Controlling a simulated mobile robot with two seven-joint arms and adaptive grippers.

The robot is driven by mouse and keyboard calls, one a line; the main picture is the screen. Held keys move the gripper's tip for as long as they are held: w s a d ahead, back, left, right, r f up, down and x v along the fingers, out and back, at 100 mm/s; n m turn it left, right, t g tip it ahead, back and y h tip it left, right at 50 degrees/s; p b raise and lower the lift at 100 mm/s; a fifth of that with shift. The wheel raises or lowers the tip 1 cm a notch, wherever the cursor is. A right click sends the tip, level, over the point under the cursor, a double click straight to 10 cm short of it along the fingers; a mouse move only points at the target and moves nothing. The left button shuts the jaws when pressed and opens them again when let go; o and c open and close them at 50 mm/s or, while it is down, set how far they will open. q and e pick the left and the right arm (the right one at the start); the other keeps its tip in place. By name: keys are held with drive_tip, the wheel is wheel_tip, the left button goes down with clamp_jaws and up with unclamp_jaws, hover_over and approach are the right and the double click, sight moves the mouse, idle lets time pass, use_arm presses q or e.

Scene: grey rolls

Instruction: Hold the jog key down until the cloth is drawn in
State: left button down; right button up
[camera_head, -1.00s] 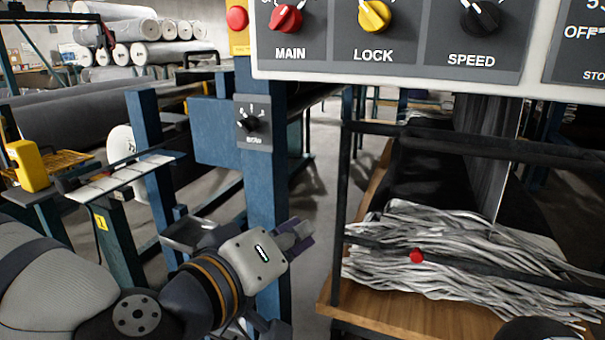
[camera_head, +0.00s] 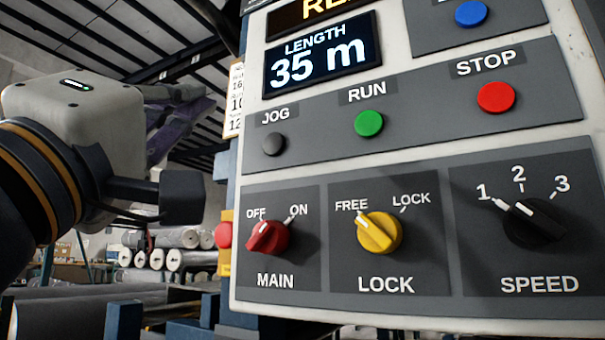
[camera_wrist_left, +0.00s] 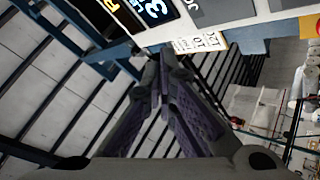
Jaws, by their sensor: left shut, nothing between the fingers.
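The grey JOG key (camera_head: 274,143) is a small round button on the tilted control panel, left of the green RUN button (camera_head: 369,124) and red STOP button (camera_head: 496,97). The display (camera_head: 322,57) reads LENGTH 35 m. My left gripper (camera_head: 205,103) is raised left of the panel, apart from the JOG key. Its fingers are shut and empty; in the left wrist view the fingertips (camera_wrist_left: 157,65) meet below the panel's edge. The cloth at the machine cannot be made out. My right gripper is not in view.
The yellow LOCK knob (camera_head: 379,233) points to FREE and the black SPEED knob (camera_head: 534,221) to 1. The red MAIN knob (camera_head: 268,238) seems turned toward OFF. A red button (camera_head: 223,235) on a yellow box sits beside the panel. Grey rolls (camera_head: 177,238) lie behind.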

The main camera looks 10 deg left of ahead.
sight(273, 144)
use_arm(q)
drive_tip(key=shift+s, duration=0.1)
drive_tip(key=shift+w+d+b, duration=0.2)
drive_tip(key=shift+w+d, duration=0.3)
drive_tip(key=shift+w, duration=0.9)
drive_tip(key=shift+w+d+b, duration=0.2)
drive_tip(key=shift+w+d, duration=0.3)
drive_tip(key=shift+w, duration=0.95)
drive_tip(key=shift+w+d+b, duration=0.2)
drive_tip(key=shift+w+d, duration=0.3)
drive_tip(key=shift+w, duration=0.9)
drive_tip(key=shift+w, duration=0.1)
drive_tip(key=shift+w+d, duration=0.15)
drive_tip(key=shift+w, duration=0.15)
drive_tip(key=shift+w+d, duration=0.15)
drive_tip(key=shift+w, duration=0.25)
idle(2.8)
